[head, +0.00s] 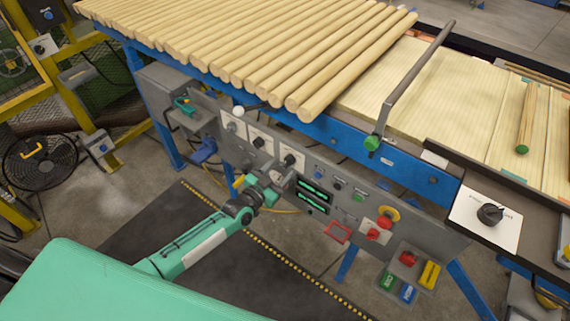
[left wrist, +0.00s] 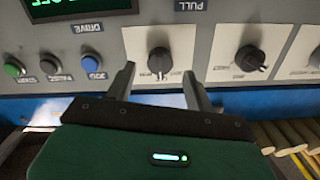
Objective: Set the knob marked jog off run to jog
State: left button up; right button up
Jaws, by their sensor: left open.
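A black rotary knob on a white plate (left wrist: 160,62) is in the middle of the left wrist view, which shows the panel upside down. Small lettering flanks it, too blurred to read surely, so I cannot confirm that this is the jog off run knob or its setting. The same knob seems to show in the head view (head: 290,160). My left gripper (left wrist: 158,86) is open and empty, its two fingers on either side of this knob in the picture. Whether they touch it I cannot tell. My right gripper is not in view.
More black knobs on white plates (left wrist: 250,58) (head: 258,142) sit beside it. A blue button (left wrist: 91,63) and green displays (head: 314,190) are on the other side. A larger knob (head: 490,214) stands far right. Wooden rods (head: 250,45) lie above the panel.

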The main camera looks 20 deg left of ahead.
aim_at(286, 164)
pick_arm(q)
jog(key=shift+x, duration=1.55)
jog(key=c, duration=1)
